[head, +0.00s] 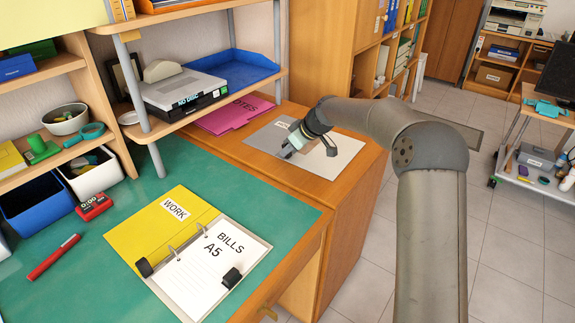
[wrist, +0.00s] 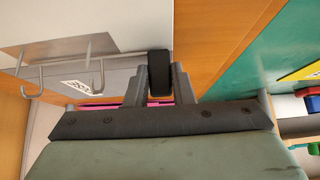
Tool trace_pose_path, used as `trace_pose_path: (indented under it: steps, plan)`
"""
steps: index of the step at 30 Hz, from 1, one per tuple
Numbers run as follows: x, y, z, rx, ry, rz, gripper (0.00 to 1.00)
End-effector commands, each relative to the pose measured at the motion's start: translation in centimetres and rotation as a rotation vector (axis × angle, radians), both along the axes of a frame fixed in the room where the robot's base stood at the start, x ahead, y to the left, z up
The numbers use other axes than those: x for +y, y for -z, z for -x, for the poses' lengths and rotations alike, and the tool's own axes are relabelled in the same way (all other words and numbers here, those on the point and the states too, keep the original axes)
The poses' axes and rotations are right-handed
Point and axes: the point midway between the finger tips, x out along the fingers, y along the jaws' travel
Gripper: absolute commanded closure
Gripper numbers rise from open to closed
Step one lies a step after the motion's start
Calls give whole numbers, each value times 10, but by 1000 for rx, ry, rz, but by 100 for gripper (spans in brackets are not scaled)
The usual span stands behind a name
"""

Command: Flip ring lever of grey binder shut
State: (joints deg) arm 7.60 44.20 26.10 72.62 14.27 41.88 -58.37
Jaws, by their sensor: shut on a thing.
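The grey binder (head: 343,157) lies open on the wooden surface right of the green desk, a grey cover on its left and a pale page side on its right. My gripper (head: 290,150) is low over it and hides its middle. In the wrist view, my gripper (wrist: 160,82) is shut on the black lever (wrist: 158,66), which sits between the two fingers. Metal ring hooks (wrist: 33,82) show at the left there, beside the grey cover with a white label. The lever is hidden in the head view.
A yellow binder (head: 165,222) with BILLS A5 pages lies open at the desk's front edge. A pink folder (head: 232,114) lies behind the grey binder, under a shelf with a blue tray (head: 235,67). A metal shelf post (head: 152,155) stands to the left. A red marker (head: 54,257) lies on clear green desk.

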Motion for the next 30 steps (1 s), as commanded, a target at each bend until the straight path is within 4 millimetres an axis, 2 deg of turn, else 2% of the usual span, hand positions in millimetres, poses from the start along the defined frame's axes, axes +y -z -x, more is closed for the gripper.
trace_pose_path:
  steps: [1, 15, 30]
  plan:
    - [-4, 12, 0, -22, 5, -31, 100]
    - [-9, 8, 5, -150, 2, -235, 100]
    - [-10, 3, 6, -175, 1, -276, 100]
